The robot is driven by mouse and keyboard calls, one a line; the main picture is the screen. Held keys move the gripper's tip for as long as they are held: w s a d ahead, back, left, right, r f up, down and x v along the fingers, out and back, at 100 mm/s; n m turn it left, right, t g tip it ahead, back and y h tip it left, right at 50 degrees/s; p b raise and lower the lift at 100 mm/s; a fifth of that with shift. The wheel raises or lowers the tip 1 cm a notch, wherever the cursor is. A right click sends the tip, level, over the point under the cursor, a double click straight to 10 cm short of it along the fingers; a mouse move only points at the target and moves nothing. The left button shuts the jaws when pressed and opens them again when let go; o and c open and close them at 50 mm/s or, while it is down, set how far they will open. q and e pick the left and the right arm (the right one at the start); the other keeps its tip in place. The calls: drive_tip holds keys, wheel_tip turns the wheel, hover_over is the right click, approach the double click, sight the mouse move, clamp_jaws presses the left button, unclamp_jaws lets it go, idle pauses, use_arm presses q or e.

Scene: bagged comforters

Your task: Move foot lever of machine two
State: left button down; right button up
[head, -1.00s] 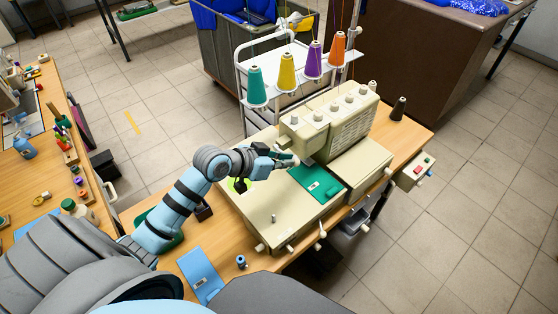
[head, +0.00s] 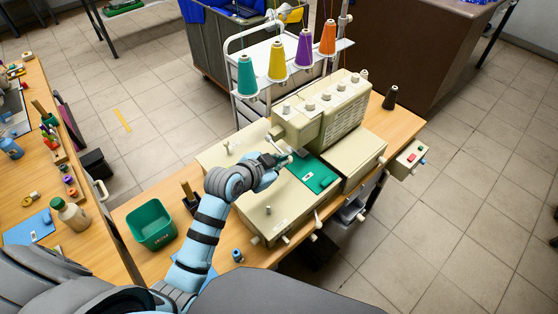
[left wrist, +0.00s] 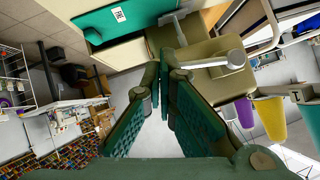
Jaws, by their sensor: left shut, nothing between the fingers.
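The cream sewing machine (head: 318,115) stands on a wooden table with a green plate (head: 314,175) at its front. My left gripper (head: 286,160) is at the front left of the machine head, just left of the green plate. Its fingers are shut and empty. In the left wrist view the fingertips (left wrist: 163,68) are close to a pale lever with a rounded end (left wrist: 232,60), beside the machine body (left wrist: 215,85). I cannot tell whether they touch, or whether this is the foot lever. The gripper hides part of this area in the head view. My right gripper is not in view.
Teal, yellow, purple and orange thread cones (head: 276,60) stand behind the machine. A green bin (head: 152,225) and a small blue spool (head: 238,255) are on the table near my arm. A control box (head: 411,158) hangs at the right edge. Floor tiles are clear on the right.

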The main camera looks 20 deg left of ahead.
use_arm(q)
drive_tip(key=w+r+p+v, duration=0.1)
drive_tip(key=p+v, duration=0.4)
drive_tip(key=v, duration=0.9)
drive_tip(key=shift+s+a+r, duration=0.3)
drive_tip(key=shift+r, duration=0.05)
